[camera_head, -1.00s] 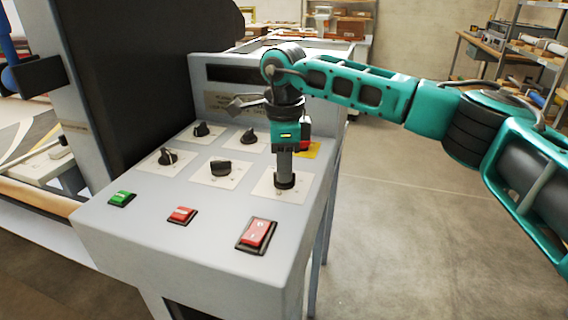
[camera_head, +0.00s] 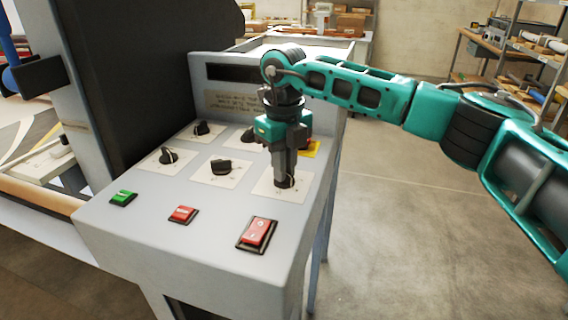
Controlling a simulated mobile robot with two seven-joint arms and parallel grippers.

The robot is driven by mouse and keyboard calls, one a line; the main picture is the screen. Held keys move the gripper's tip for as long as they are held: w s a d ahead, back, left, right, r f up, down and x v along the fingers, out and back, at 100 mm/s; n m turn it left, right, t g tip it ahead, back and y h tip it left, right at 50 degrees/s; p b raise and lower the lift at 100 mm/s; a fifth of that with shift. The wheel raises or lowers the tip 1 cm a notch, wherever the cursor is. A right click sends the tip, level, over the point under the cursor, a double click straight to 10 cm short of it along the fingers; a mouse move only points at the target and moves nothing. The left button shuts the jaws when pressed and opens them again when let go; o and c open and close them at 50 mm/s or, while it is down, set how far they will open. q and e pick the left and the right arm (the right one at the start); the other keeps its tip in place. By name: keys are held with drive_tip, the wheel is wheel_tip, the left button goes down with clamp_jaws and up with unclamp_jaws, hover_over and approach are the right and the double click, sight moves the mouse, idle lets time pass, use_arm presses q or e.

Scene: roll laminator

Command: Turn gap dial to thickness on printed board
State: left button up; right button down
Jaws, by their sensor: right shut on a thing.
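My right gripper (camera_head: 284,180) points straight down at the right end of the control panel (camera_head: 212,257). It is shut on a dark dial (camera_head: 290,183) on a pale square plate, and its fingers hide most of that dial. Other black dials stand on their own plates: one at the front middle (camera_head: 221,166), one at the left (camera_head: 167,156), one at the back left (camera_head: 201,129) and one at the back (camera_head: 247,136), partly behind the gripper. A printed board (camera_head: 231,103) is on the upright face behind; its text is too small to read. My left gripper is not in view.
A green button (camera_head: 123,198), a red button (camera_head: 182,214) and a larger red switch (camera_head: 256,232) line the panel's front. The machine's dark upright side (camera_head: 125,80) rises at the left. Open floor lies to the right.

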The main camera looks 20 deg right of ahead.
drive_tip(key=m, duration=0.6)
drive_tip(key=shift+r, duration=0.1)
drive_tip(key=shift+m+p, duration=0.35)
drive_tip(key=shift+m, duration=2.15)
drive_tip(key=c, duration=1.1)
unclamp_jaws()
drive_tip(key=shift+c, duration=0.2)
drive_tip(key=shift+r, duration=0.2)
wheel_tip(320, 180, up, 12)
drive_tip(key=shift+r, duration=0.2)
